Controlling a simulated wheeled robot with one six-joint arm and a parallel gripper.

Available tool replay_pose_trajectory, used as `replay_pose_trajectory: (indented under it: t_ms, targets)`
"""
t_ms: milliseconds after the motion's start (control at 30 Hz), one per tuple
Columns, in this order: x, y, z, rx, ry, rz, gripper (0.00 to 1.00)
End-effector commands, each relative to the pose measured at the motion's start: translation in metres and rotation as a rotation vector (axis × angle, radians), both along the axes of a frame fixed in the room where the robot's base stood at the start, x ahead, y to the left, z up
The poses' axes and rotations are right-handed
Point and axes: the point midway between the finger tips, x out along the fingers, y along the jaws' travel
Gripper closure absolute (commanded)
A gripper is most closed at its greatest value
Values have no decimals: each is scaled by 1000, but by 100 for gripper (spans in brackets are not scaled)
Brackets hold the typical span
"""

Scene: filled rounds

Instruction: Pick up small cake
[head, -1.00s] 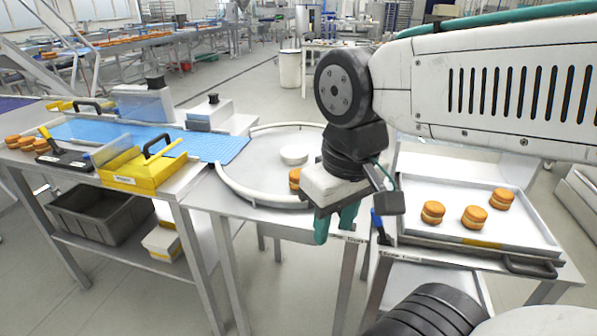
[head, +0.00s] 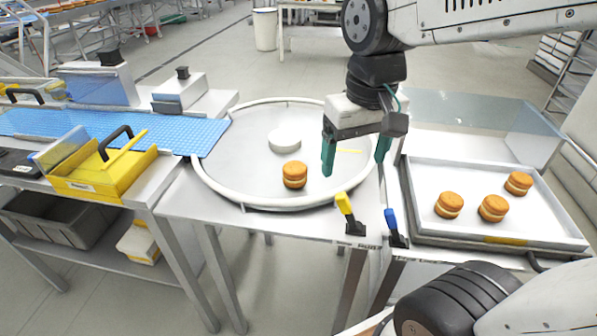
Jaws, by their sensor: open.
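One small cake (head: 295,175), golden with a pale filling band, stands on the round grey turntable (head: 240,188), towards its front. My gripper (head: 356,166) points down over the right part of the turntable. Its two green fingers are wide apart with no cake between them. The small cake is to the left of the left finger, apart from it. Three more cakes stand in the white tray at the right: one at the left (head: 449,205), one in the middle (head: 493,208) and one at the back right (head: 518,184).
A white round hub (head: 284,139) sits at the turntable's middle. A blue conveyor belt (head: 130,128) ends at the turntable's left. A yellow box (head: 95,180) stands beside the belt. Yellow-handled (head: 345,205) and blue-handled (head: 391,220) tools are at the front edge. The tray (head: 425,222) has a raised rim.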

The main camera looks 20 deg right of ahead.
Motion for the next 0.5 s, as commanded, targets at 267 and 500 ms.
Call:
replay_pose_trajectory:
  t_ms: [267,500]
  targets:
    - [98,12,-29,4,48,-37,19]
    - [164,21,-69,4,73,-70,19]
